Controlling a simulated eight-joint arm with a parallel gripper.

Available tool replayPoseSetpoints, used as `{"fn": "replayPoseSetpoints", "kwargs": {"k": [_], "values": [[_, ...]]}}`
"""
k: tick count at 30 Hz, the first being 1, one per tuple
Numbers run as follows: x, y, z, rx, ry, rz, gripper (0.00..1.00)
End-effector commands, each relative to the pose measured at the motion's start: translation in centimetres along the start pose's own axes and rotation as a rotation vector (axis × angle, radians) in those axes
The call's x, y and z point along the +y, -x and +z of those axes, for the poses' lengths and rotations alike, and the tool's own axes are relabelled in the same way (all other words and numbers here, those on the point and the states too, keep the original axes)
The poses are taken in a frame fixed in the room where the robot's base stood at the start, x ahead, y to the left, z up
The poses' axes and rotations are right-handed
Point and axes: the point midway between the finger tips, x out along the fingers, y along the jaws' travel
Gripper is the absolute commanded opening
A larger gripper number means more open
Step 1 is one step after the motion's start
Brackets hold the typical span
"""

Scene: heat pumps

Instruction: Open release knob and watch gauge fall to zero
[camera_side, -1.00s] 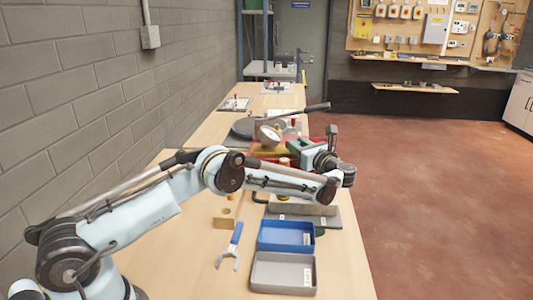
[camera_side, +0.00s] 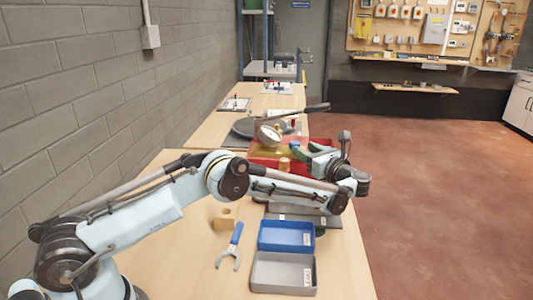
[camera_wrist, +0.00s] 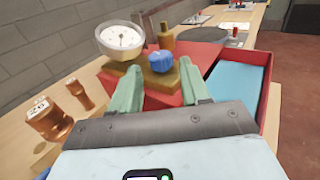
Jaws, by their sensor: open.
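A red test pump with a brass block stands on the bench. Its round white gauge (camera_wrist: 121,38) sits upright on the block, and it also shows in the side view (camera_side: 270,133). The gauge's needle is too small to read. The blue release knob (camera_wrist: 161,61) is on the block, right of the gauge in the wrist view; I cannot make it out in the side view. My gripper (camera_wrist: 159,70) is open, its green fingers on either side of the knob in the picture. I see no contact with the knob, and I cannot tell the distance.
A red tray with a blue inside (camera_wrist: 236,87) lies right of the pump. Copper fittings (camera_wrist: 50,120) stand at left. In the side view a blue bin (camera_side: 286,236), a grey bin (camera_side: 283,272) and a spanner (camera_side: 231,246) lie on the near bench.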

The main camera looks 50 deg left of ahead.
Motion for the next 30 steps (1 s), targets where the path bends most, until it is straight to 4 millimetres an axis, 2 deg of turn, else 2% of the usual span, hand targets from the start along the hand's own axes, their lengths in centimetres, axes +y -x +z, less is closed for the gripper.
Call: {"fn": "replayPoseSetpoints", "kwargs": {"k": [1,6,12,23,24,27,30], "values": [[-0.1,1.3,0.0,0.000,0.000,-0.004,0.46],[-0.1,4.5,0.0,0.000,0.000,-0.003,0.46],[0.0,6.9,0.0,0.000,0.000,-0.001,0.46],[0.0,7.6,0.0,0.000,0.000,0.001,0.46],[0.0,7.6,0.0,0.000,0.000,0.001,0.48],[-0.3,7.3,0.3,-0.006,-0.011,-0.010,0.61],[-1.7,6.2,1.7,-0.038,-0.069,-0.062,0.61]]}}
